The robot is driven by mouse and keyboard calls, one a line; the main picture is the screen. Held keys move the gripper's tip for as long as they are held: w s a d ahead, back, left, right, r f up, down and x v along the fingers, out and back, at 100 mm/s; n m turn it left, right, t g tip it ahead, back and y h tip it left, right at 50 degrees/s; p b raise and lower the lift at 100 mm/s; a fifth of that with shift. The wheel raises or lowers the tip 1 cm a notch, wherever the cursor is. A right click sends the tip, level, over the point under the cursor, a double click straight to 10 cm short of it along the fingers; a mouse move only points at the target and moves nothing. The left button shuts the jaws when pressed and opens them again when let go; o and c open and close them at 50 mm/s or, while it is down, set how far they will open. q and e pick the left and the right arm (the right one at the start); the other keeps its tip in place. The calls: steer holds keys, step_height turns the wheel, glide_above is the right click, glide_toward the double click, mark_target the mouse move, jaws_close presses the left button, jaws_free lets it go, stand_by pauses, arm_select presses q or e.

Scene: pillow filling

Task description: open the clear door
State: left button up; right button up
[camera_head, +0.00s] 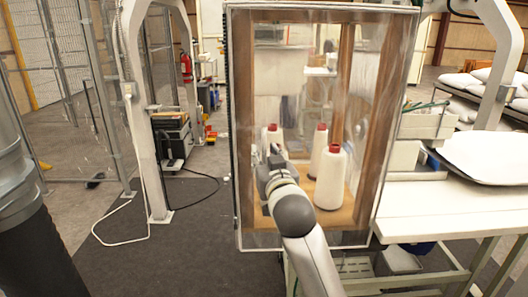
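The clear door (300,100) is a tall see-through panel with a thin metal frame, upright in the middle of the head view. It covers the front of a wooden-framed cabinet, and I cannot tell whether it is fully closed or slightly ajar. White thread cones (330,178) with red tops show through it on a wooden board. My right gripper (270,151) is at the door's lower left part, left of the largest cone. Its fingers point away from me and are largely hidden by its own wrist, so contact with the door is unclear. My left gripper is out of view.
A white table (450,212) with a pillow (490,157) and grey bins (427,122) stands right of the cabinet. A white post (145,120) and a wire fence (65,60) stand left. Dark floor mat (200,235) left of the door is mostly clear, with loose cables.

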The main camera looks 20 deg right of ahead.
steer(key=shift+w, duration=0.8)
jaws_close()
